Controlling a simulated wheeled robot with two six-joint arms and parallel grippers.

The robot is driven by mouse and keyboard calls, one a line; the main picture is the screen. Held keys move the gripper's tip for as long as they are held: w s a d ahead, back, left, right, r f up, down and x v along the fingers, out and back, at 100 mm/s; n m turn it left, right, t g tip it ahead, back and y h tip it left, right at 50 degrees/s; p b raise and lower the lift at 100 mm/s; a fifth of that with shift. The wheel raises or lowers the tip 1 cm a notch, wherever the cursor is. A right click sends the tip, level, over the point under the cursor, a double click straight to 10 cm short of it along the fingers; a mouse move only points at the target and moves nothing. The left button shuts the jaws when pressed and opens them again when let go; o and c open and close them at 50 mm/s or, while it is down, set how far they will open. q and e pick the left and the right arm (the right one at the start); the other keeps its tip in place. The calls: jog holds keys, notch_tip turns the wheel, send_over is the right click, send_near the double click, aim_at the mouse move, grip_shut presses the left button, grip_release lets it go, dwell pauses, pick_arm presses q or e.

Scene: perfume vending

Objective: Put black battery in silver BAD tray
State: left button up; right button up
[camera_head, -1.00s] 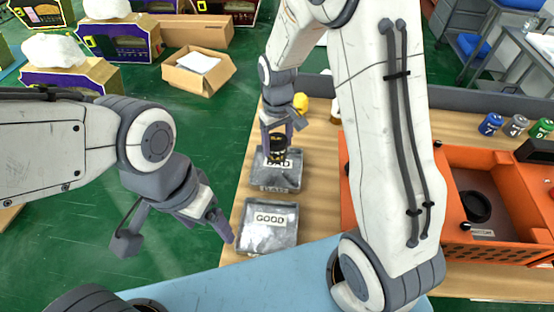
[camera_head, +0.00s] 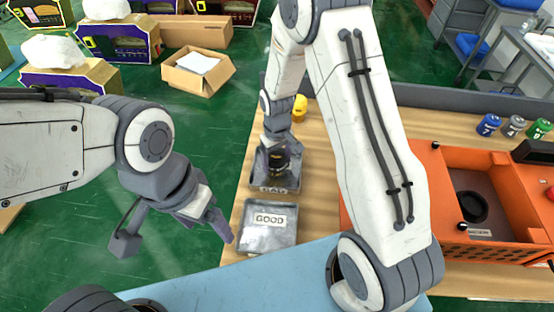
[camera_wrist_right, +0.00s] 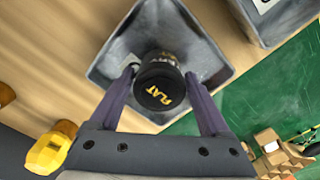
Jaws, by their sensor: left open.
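The black battery (camera_head: 279,158), with yellow FLAT lettering, is at the silver BAD tray (camera_head: 289,184) in the head view. In the right wrist view the battery (camera_wrist_right: 160,82) is over the tray (camera_wrist_right: 117,65), its end towards the camera. My right gripper (camera_head: 276,152) has its fingers on either side of the battery and looks shut on it; the fingers show in the wrist view (camera_wrist_right: 161,76). Whether the battery's far end touches the tray floor is hidden. My left gripper (camera_head: 178,240) is open and empty, off the table's left side.
The silver GOOD tray (camera_head: 268,240) lies just in front of the BAD tray. A yellow object (camera_head: 300,107) stands beyond the BAD tray. Bare wood (camera_head: 312,150) lies right of the trays.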

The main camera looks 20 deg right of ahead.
aim_at(277, 158)
jog(key=shift+o, duration=0.6)
jog(key=shift+r, duration=0.1)
jog(key=s+a+r+p, duration=0.1)
jog(key=a+r+p, duration=0.1)
jog(key=r+p, duration=0.5)
jog(key=s+a+r+p, duration=0.2)
jog(key=r+p, duration=0.1)
jog(key=r, duration=0.7)
jog(key=s+a+r+n, duration=0.2)
jog(key=s+r, duration=0.4)
jog(key=s, duration=0.4)
jog(key=s+a+r+n+y, duration=0.1)
jog(key=s+a+r+n, duration=0.1)
jog(key=s+r, duration=0.5)
jog(key=s+a, duration=0.1)
jog(key=s, duration=0.3)
jog(key=shift+a, duration=0.35)
jog(key=shift+s, duration=0.1)
